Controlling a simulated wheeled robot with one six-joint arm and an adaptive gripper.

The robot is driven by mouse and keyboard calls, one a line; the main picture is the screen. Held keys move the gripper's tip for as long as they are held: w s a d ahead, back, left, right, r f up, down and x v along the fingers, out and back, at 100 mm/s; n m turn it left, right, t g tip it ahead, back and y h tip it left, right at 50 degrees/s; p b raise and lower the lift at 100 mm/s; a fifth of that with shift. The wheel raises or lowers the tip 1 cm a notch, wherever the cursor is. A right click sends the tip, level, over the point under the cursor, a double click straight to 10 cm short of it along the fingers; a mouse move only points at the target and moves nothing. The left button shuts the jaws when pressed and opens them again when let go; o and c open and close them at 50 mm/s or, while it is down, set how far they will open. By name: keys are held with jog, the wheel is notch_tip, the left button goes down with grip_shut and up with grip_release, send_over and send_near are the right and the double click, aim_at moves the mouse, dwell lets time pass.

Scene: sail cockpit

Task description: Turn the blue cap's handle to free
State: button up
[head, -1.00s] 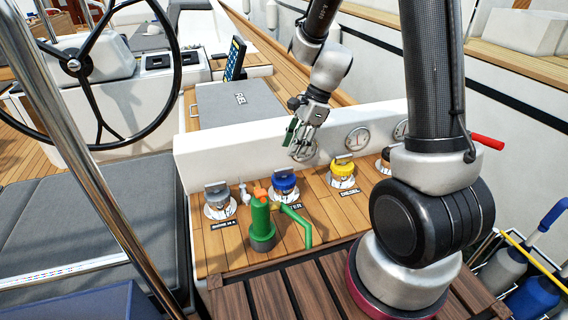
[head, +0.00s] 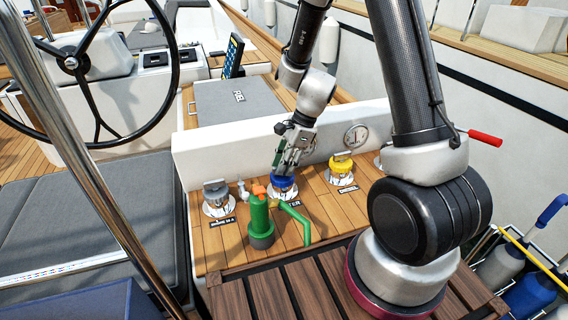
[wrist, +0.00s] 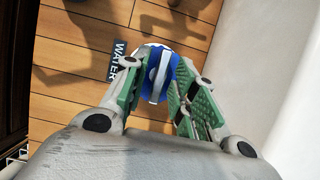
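The blue cap (head: 283,187) sits on a round metal deck fitting beside a label partly hidden by a green hose fitting. In the wrist view the blue cap (wrist: 154,95) has a pale raised handle (wrist: 160,76) across its top, next to the label WATER. My gripper (head: 281,169) is just above the cap, pointing down. In the wrist view my gripper (wrist: 168,84) is open, with a green-padded finger on either side of the handle. I cannot tell whether either finger touches it.
A green hose fitting (head: 261,222) with an orange top stands close in front of the blue cap. A grey cap (head: 215,192) is to the left and a yellow cap (head: 341,166) to the right. A white coaming (head: 225,152) rises behind.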

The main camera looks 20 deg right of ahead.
grip_shut()
jog(key=shift+n, duration=0.3)
jog(key=n+g, duration=0.1)
jog(key=n, duration=0.2)
jog(key=shift+w+n+g, duration=0.1)
jog(key=shift+n+g, duration=0.3)
jog(key=n+g+h, duration=0.1)
jog(key=n, duration=0.3)
jog(key=shift+w+a, duration=0.1)
jog(key=n, duration=0.2)
jog(key=n+g+h, duration=0.1)
jog(key=n, duration=0.2)
jog(key=shift+a+h, duration=0.1)
jog(key=shift+h, duration=0.2)
jog(key=n, duration=0.2)
jog(key=n+h, duration=0.1)
jog(key=n, duration=0.1)
jog(key=shift+g+h, duration=0.3)
jog(key=shift+g, duration=0.1)
jog(key=shift+n, duration=0.4)
